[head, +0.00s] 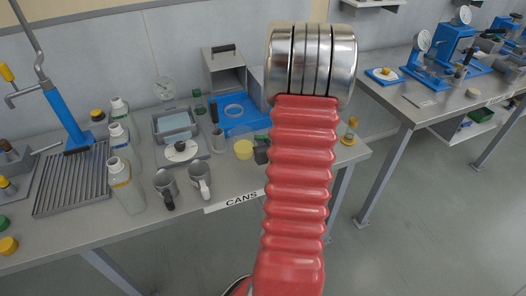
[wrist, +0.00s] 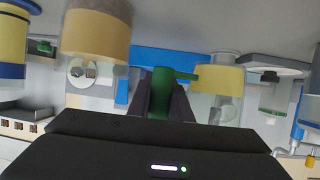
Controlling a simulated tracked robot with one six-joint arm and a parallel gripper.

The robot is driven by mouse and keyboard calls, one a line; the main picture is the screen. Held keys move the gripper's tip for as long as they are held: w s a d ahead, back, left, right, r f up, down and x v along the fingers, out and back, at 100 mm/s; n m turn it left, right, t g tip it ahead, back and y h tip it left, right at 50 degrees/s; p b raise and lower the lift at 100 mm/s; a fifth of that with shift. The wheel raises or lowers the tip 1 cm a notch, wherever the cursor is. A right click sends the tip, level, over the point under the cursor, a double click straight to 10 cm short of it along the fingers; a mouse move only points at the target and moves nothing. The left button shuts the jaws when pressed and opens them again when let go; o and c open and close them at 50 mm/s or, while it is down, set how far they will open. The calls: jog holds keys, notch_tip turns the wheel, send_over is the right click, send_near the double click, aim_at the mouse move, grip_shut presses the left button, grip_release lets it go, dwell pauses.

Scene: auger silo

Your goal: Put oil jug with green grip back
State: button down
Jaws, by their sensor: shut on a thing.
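The oil jug (wrist: 217,85) is a clear vessel with yellow oil and a green grip (wrist: 160,95). In the wrist view the green grip stands between the dark fingers of my gripper (wrist: 163,100), which is shut on it. In the head view the yellow of the jug (head: 243,149) shows just left of my dark gripper (head: 262,152), over the bench; my red arm hides part of the gripper. I cannot tell whether the jug touches the bench.
Two grey cans with black and white grips (head: 166,187) (head: 200,180) stand above the CANS label (head: 236,201). Several bottles (head: 124,183) stand on the left by a slotted drain tray (head: 73,180). A blue tray (head: 234,112) lies behind. A second bench (head: 440,105) is at right.

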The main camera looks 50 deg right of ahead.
jog(key=shift+f, duration=0.55)
jog(key=shift+f, duration=2.1)
jog(key=c, duration=1.9)
grip_release()
jog(key=shift+f, duration=0.1)
